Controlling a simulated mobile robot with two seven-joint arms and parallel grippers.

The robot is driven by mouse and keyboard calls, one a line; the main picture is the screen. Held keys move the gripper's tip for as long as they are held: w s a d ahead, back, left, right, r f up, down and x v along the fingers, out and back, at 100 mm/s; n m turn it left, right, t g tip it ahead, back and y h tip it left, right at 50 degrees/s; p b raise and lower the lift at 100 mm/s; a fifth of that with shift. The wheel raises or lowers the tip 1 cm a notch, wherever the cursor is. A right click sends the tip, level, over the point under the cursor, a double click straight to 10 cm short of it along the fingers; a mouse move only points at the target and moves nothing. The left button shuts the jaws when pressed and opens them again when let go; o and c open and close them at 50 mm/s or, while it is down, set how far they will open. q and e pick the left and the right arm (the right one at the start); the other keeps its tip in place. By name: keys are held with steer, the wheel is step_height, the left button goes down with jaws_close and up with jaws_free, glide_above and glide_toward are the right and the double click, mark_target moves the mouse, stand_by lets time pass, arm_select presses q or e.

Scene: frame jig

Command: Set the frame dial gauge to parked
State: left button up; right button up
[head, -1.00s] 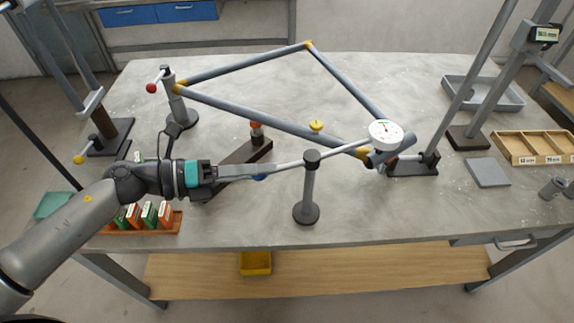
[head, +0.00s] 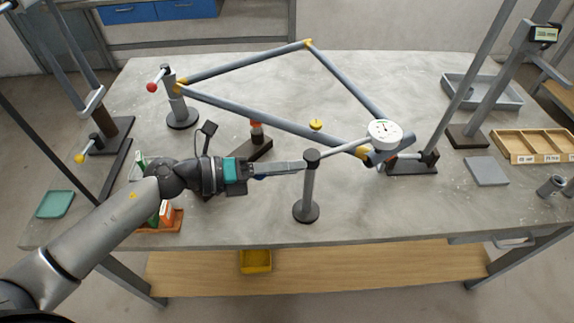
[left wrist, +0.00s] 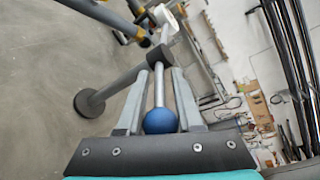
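The dial gauge (head: 385,134) has a round white face and sits at the right end of a thin lever (head: 345,149), close to the frame's right lower corner. The lever crosses the top of a dark pivot post (head: 308,190) and ends in a blue ball (left wrist: 160,121). My left gripper (head: 298,165) lies along the lever's ball end, left of the post. In the left wrist view its two fingers stand on either side of the rod and ball, with gaps visible, so it is open around them. In the head view the gripper mostly hides the ball. My right gripper is not in view.
The grey tube frame (head: 245,111) with yellow corners spans the table behind the lever. A red-topped clamp (head: 256,132) stands behind my left gripper. An orange tray (head: 160,228) lies under my left arm. A wooden divided tray (head: 530,146) is at the right.

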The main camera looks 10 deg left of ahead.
arm_select(q)
jaws_close()
stand_by(1.0)
